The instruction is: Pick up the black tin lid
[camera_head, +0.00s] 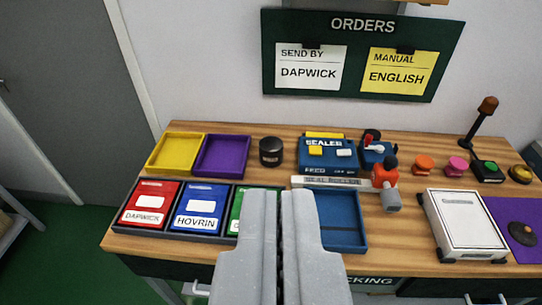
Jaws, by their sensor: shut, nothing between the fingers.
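My gripper (280,198) is at the bottom centre, shut and empty, with its fingers pointing over the table's front half. A round black tin (270,152) stands upright at the back, between the purple tray and the sealer; its top looks dark and flat, and I cannot tell if a separate lid sits on it. A dark round disc with a small raised knob (523,234) lies on a purple mat (510,212) at the far right; it may be a lid. The gripper is apart from both.
Yellow (152,167) and purple (207,173) trays stand at the back left, card boxes (142,215) in front. A blue sealer (340,165), a blue tray (352,243), an orange-red tool (384,175), a white scale-like box (465,222) and several buttons fill the right. The wooden table (410,235) is bare right of the blue tray.

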